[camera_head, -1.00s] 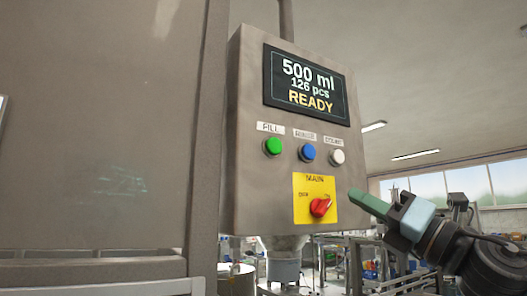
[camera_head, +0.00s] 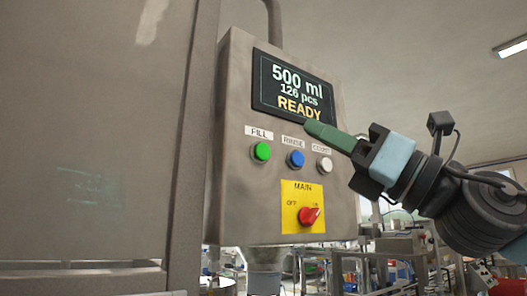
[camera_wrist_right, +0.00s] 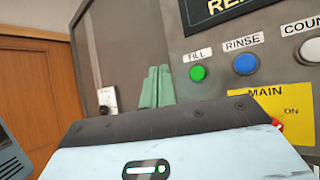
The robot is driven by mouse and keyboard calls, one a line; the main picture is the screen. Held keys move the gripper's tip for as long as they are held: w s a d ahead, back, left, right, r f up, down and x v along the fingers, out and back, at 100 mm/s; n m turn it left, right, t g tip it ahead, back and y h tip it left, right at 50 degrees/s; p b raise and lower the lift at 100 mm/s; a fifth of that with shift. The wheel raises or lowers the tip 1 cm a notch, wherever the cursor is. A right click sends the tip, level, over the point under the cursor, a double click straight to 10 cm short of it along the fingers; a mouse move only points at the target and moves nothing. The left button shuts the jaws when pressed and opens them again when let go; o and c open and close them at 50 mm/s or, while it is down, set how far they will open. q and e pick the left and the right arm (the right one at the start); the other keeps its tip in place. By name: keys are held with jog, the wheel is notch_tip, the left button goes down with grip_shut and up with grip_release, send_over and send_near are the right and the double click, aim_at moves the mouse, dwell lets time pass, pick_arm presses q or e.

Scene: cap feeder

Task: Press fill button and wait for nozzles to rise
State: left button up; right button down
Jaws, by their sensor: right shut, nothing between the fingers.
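The green FILL button (camera_head: 261,151) is at the left of a row on the grey control panel (camera_head: 240,210); it also shows in the right wrist view (camera_wrist_right: 198,73). The panel's screen (camera_head: 297,88) reads 500 ml, 126 pcs, READY. My right gripper (camera_head: 310,128) is shut and empty, its green fingers pointing left, in front of the panel just below the screen. In the right wrist view its fingertips (camera_wrist_right: 157,70) appear left of the FILL button, and I see no contact. My left gripper is not in view. No nozzles are in view.
The blue RINSE button (camera_head: 295,159) and the white COUNT button (camera_head: 324,165) sit close to the right of FILL. Below them is the red MAIN switch (camera_head: 309,216) on a yellow plate. A large grey metal wall fills the left side.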

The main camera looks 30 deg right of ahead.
jog(key=b, duration=0.4)
send_near(262, 152)
jog(key=w+a+r, duration=0.2)
jog(key=a+r, duration=0.1)
jog(key=r, duration=0.2)
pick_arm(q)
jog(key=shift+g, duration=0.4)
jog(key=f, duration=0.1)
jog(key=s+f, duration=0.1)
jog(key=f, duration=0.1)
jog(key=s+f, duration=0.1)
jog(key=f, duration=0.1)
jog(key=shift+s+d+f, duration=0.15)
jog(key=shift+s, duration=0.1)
pick_arm(e)
jog(key=shift+w+a, duration=0.15)
jog(key=shift+w, duration=0.05)
pick_arm(q)
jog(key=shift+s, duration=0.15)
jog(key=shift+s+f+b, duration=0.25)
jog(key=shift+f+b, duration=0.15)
jog(key=shift+b, duration=0.15)
pick_arm(e)
jog(key=shift+w, duration=0.4)
